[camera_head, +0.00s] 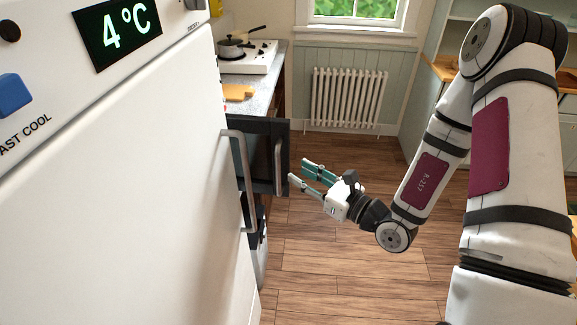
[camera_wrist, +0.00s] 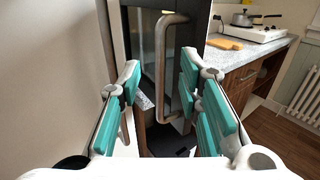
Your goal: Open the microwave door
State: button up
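The microwave shows as a dark front (camera_head: 262,150) just past the white fridge, which hides its left part. Its upright metal handle (camera_head: 277,166) is near the right edge. In the wrist view the looped handle (camera_wrist: 161,70) stands in front of a dark frame with a glass pane (camera_wrist: 148,50). I cannot tell whether the door is fully shut. My gripper (camera_head: 302,174) is open and empty, just right of the handle. In the wrist view my gripper's teal-padded fingers (camera_wrist: 160,88) are spread, with the handle showing between them, seemingly a little beyond the tips.
The white fridge (camera_head: 130,190), with its own grey handle (camera_head: 240,180), stands close on the left. A counter (camera_head: 262,85) behind holds a cutting board (camera_head: 238,92) and a stove (camera_head: 252,58) with a pan (camera_head: 233,48). Wooden floor (camera_head: 345,255) is clear below my arm.

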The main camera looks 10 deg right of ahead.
jog(key=shift+v, duration=1.55)
jog(key=s+a+r+n+g+y+b, duration=0.1)
jog(key=s+a+r+n+g+y, duration=0.3)
jog(key=s+a+r+n+g, duration=0.9)
jog(key=s+d+f+n+g+h, duration=0.2)
jog(key=s+d+n+g+h, duration=0.25)
jog(key=n, duration=0.45)
jog(key=d+r+n+t+h+b, duration=0.1)
jog(key=d+r+n+t+h, duration=0.2)
jog(key=d+r+t+h, duration=0.1)
jog(key=d+r+n+t+h+b, duration=0.1)
jog(key=d+r+n+t+h, duration=0.2)
jog(key=d+h, duration=0.4)
jog(key=shift+s+d+r+t, duration=0.2)
jog(key=shift+d+r+t, duration=0.25)
jog(key=shift+d+t, duration=0.65)
jog(key=shift+s, duration=0.1)
